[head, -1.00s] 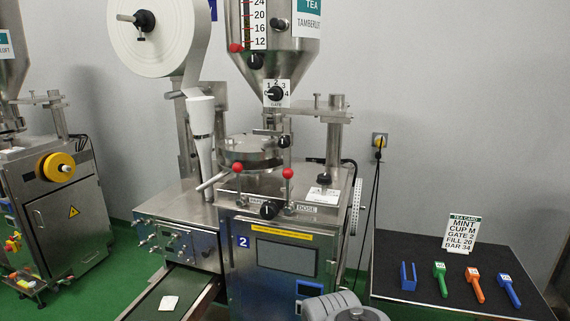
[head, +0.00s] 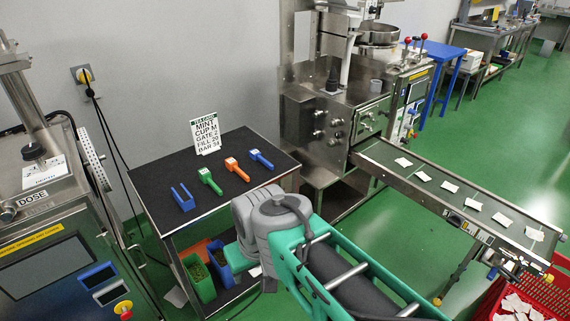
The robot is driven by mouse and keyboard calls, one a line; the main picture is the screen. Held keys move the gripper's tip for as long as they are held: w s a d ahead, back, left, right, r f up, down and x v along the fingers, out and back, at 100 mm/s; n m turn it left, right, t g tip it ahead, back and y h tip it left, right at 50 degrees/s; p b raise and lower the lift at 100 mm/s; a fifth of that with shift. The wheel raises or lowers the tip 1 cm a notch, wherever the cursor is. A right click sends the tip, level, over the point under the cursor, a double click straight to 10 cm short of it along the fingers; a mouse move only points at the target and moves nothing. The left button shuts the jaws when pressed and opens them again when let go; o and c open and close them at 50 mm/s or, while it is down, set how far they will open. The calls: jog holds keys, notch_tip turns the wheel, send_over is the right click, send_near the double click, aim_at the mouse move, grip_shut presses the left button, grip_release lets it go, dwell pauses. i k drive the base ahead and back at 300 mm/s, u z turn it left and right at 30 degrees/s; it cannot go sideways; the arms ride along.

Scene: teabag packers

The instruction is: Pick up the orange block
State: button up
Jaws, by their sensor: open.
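The orange block (head: 238,170) is a small long piece with a white label at its upper end. It lies on the black-topped table (head: 158,188) between a green block (head: 210,181) and a blue block (head: 261,160). A blue slotted holder (head: 183,198) stands to the left of them. My arm's grey and teal links rise in front of the table's right side, apart from the orange block in the picture. My gripper does not show in this view.
A card (head: 206,134) reading MINT stands at the table's back. Green (head: 200,284) and blue (head: 222,270) bins stand on its lower shelf. A packing machine (head: 32,230) is at left. A conveyor (head: 440,184) with several teabags and a red crate (head: 540,290) are at right.

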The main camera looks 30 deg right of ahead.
aim_at(232, 164)
jog(key=z, duration=0.35)
jog(key=k, duration=1.1)
jog(key=u, duration=1)
jog(key=i, duration=1.55)
jog(key=z, duration=1.05)
jog(key=i, duration=0.6)
jog(key=u, duration=0.1)
